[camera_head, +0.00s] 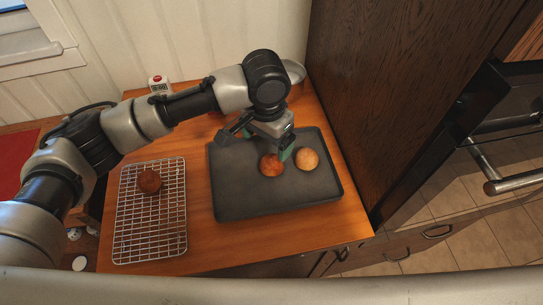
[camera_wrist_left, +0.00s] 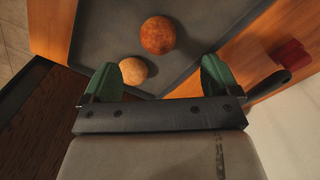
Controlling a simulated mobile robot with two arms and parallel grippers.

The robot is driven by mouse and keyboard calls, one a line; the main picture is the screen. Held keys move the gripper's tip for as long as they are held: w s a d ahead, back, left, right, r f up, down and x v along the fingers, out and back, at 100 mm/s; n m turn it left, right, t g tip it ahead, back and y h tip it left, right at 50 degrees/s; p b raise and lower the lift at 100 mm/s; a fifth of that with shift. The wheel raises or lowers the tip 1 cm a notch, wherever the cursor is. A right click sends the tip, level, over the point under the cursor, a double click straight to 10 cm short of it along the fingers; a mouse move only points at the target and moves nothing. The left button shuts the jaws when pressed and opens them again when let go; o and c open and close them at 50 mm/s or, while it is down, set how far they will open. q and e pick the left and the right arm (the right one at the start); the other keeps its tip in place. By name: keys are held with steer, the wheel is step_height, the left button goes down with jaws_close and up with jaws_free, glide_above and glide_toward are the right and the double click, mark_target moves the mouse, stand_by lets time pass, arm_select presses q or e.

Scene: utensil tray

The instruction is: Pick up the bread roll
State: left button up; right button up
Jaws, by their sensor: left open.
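A reddish-brown bread roll (camera_head: 271,165) and a paler golden roll (camera_head: 307,159) lie side by side on a dark baking tray (camera_head: 235,195). A darker brown roll (camera_head: 149,181) sits on a wire rack (camera_head: 150,240) at the left. My left gripper (camera_head: 284,154) is over the tray, just behind the two rolls. In the left wrist view its green fingertips (camera_wrist_left: 160,82) are spread apart with nothing held. The paler roll (camera_wrist_left: 133,71) shows just beyond and between the fingers, nearer the left finger. The reddish roll (camera_wrist_left: 158,35) is farther out. My right gripper does not show.
A white and red timer (camera_head: 158,84) stands at the back of the wooden table (camera_head: 200,225). A metal bowl (camera_head: 293,71) is at the back, partly hidden by my arm. A tall dark wood panel (camera_head: 400,90) borders the table's right side.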

mark_target(269, 163)
arm_select(q)
step_height(269, 163, down, 5)
steer(key=shift+s+r+p, duration=0.15)
steer(key=shift+r+p, duration=0.05)
steer(key=shift+p, duration=0.1)
steer(key=f, duration=0.1)
steer(key=f+p, duration=0.1)
steer(key=f, duration=0.3)
steer(key=shift+d+p, duration=0.25)
steer(key=shift+p, duration=0.1)
steer(key=shift+f, duration=0.25)
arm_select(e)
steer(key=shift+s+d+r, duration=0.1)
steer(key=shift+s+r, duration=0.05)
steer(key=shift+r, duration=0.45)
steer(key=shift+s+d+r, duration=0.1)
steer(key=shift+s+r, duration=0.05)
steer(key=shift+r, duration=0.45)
arm_select(q)
steer(key=shift+c, duration=0.5)
steer(key=c, duration=0.9)
